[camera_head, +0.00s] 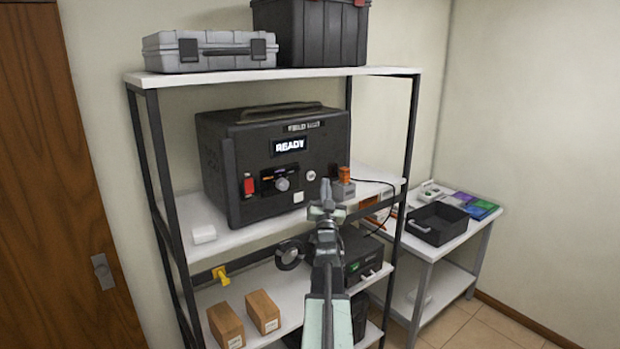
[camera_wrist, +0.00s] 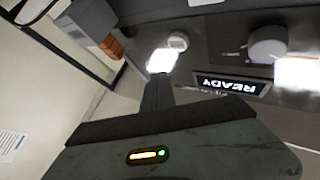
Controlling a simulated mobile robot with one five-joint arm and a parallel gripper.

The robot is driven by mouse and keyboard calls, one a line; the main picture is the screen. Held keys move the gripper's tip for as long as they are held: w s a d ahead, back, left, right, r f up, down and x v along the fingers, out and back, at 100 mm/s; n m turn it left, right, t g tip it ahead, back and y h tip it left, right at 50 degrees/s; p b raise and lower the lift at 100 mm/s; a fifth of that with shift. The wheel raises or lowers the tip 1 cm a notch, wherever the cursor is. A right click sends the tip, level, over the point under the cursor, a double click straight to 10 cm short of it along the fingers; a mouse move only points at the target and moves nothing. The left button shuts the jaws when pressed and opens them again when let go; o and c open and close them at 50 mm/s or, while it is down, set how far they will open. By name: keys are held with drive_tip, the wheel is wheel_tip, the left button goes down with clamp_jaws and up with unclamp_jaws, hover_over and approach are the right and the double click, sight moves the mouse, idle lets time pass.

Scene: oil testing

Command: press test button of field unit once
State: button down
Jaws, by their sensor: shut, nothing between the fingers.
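The field unit (camera_head: 285,160) is a black box with a top handle on the shelf's middle level. Its display (camera_head: 289,146) reads READY, and appears upside down in the wrist view (camera_wrist: 230,84). Its front carries a red switch (camera_head: 249,185), a grey knob (camera_head: 282,184), a round button (camera_head: 310,175) and a white square button (camera_head: 298,197). Labels are too small to identify the test button. My gripper (camera_head: 325,184) is shut and empty before the unit's right side. In the wrist view, its dark fingers (camera_wrist: 157,92) end beside a bright white square (camera_wrist: 162,60); contact cannot be told.
An orange-topped grey block (camera_head: 343,184) stands close to my gripper, right of the unit. A small white box (camera_head: 203,233) lies at the shelf's front left. A side table (camera_head: 448,240) holds a black tray (camera_head: 437,223).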

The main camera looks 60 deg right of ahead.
drive_tip(key=shift+w+d, duration=0.3)
drive_tip(key=shift+w, duration=0.65)
drive_tip(key=shift+w+d, duration=0.3)
drive_tip(key=shift+w, duration=0.6)
idle(0.6)
drive_tip(key=shift+w+d, duration=0.15)
drive_tip(key=shift+w, duration=0.3)
drive_tip(key=shift+w+d, duration=0.15)
drive_tip(key=shift+w, duration=0.25)
idle(0.5)
drive_tip(key=shift+s+a, duration=0.3)
drive_tip(key=shift+s, duration=0.55)
drive_tip(key=s, duration=0.1)
drive_tip(key=s+a, duration=0.1)
drive_tip(key=s, duration=0.2)
drive_tip(key=shift+s+a, duration=0.3)
drive_tip(key=shift+s, duration=0.05)
